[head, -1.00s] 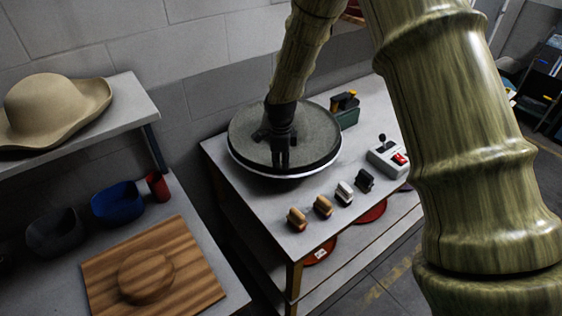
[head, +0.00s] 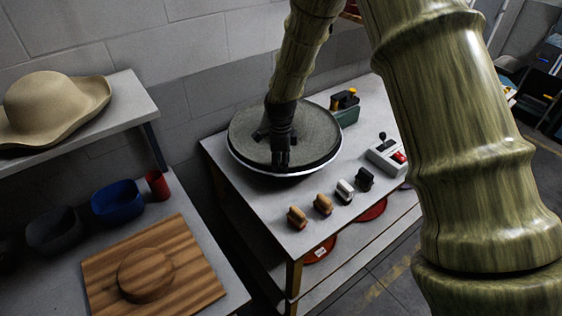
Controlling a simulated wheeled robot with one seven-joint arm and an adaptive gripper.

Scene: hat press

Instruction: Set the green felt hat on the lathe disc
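The round disc (head: 312,150), dark grey on top with a pale rim below, lies on the white worktable. I take it for the lathe disc. My gripper (head: 282,166) is black and points down over the front half of the disc. Its fingers look close together from here, but the gap between them and any contact with the disc cannot be made out. No hat shows in it. I see no green felt hat in this view. A beige wide-brimmed hat (head: 48,105) sits on the shelf at the left.
The worktable (head: 262,205) also carries several small blocks (head: 323,205), a control box (head: 390,157) and a green box (head: 347,108). A lower bench at the left holds a wooden hat block (head: 147,274), a blue bowl-like thing (head: 118,202) and a red cylinder (head: 157,185).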

